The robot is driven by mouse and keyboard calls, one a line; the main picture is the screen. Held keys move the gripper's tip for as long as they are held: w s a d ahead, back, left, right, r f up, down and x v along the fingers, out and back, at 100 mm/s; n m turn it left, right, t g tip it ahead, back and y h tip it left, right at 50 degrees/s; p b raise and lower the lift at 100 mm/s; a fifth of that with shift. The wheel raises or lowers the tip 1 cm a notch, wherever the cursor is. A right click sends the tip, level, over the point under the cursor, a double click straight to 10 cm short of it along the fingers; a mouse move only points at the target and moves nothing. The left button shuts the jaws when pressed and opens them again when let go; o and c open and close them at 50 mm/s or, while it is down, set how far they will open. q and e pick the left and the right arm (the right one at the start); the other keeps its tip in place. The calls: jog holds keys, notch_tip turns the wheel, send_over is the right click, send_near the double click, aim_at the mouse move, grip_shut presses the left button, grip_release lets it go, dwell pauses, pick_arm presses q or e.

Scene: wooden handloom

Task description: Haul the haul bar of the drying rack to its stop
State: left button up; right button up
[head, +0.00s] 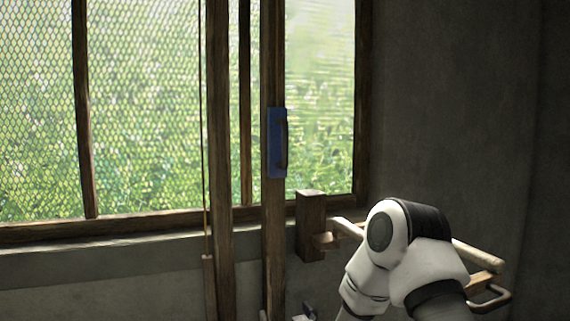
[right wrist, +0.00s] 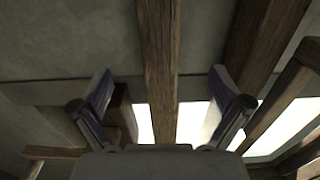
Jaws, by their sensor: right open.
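A blue plate (head: 272,150) with a dark upright handle (head: 283,140) is fixed on a tall wooden post, in front of the window in the head view. This looks like the haul bar, but no label confirms it. My right gripper (head: 302,314) is at the bottom edge of the head view, below the handle and mostly cut off or hidden by my white arm. In the right wrist view the right gripper (right wrist: 162,75) is open, its two fingers spread. A wooden post (right wrist: 159,45) shows between them, with no contact visible. My left gripper is not in view.
A cord (head: 204,130) hangs left of the posts above a thin wooden piece (head: 209,285). A wooden block (head: 311,225) and a pale horizontal bar (head: 478,256) stand at the right, partly behind my arm. The meshed window (head: 150,110) is behind.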

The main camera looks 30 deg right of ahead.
aim_at(287, 144)
notch_tip(287, 144, up, 40)
jog(key=p, duration=1.6)
jog(key=shift+p, duration=0.3)
jog(key=shift+w, duration=0.1)
jog(key=c, duration=0.3)
grip_shut()
